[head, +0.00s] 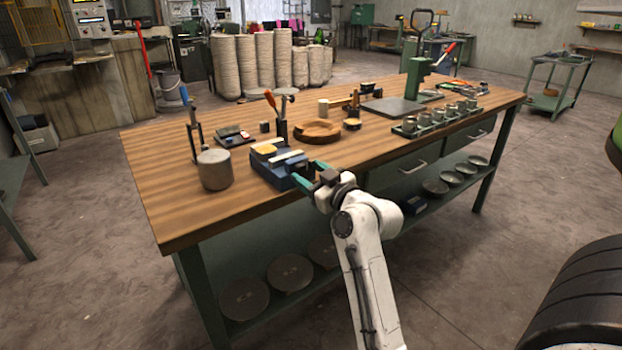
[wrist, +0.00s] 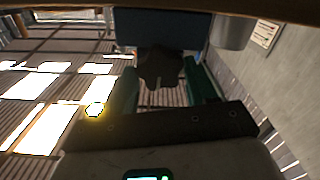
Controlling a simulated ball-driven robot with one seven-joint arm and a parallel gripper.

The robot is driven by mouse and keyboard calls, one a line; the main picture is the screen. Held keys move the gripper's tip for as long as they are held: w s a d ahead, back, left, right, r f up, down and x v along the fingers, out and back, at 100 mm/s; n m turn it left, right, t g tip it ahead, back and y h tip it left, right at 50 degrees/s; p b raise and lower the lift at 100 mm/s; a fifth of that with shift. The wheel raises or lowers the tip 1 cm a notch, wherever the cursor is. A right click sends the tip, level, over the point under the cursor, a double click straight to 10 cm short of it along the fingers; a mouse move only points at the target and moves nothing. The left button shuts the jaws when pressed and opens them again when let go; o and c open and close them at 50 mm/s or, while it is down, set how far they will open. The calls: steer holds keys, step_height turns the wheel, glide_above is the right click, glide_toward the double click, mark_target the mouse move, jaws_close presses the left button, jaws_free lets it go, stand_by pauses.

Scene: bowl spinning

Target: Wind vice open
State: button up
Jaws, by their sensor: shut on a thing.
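A blue vice (head: 277,169) sits at the front edge of the wooden workbench (head: 180,215). A tan block lies on top between its pale jaws. My gripper (head: 305,174) reaches in from the right to the front end of the vice. In the wrist view, the green fingers of my gripper (wrist: 165,85) are shut on a dark knob-like handle (wrist: 160,66) below the blue vice body (wrist: 160,25). In the head view the handle is hidden behind my fingers. How far the jaws stand apart is hard to tell.
A grey cylinder (head: 214,169) stands left of the vice. A wooden ring (head: 317,131) and upright tools (head: 282,118) are behind it. A green rack of metal cups (head: 437,117) is to the right. Round discs (head: 290,272) lie on the shelf below.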

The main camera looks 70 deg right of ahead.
steer(key=shift+f+n, duration=0.2)
steer(key=shift+n, duration=0.3)
steer(key=o, duration=1.1)
steer(key=shift+r, duration=0.15)
steer(key=shift+c, duration=0.2)
steer(key=v, duration=1)
steer(key=shift+s+a+b, duration=0.2)
steer(key=shift+s+b, duration=0.1)
steer(key=shift+s, duration=0.05)
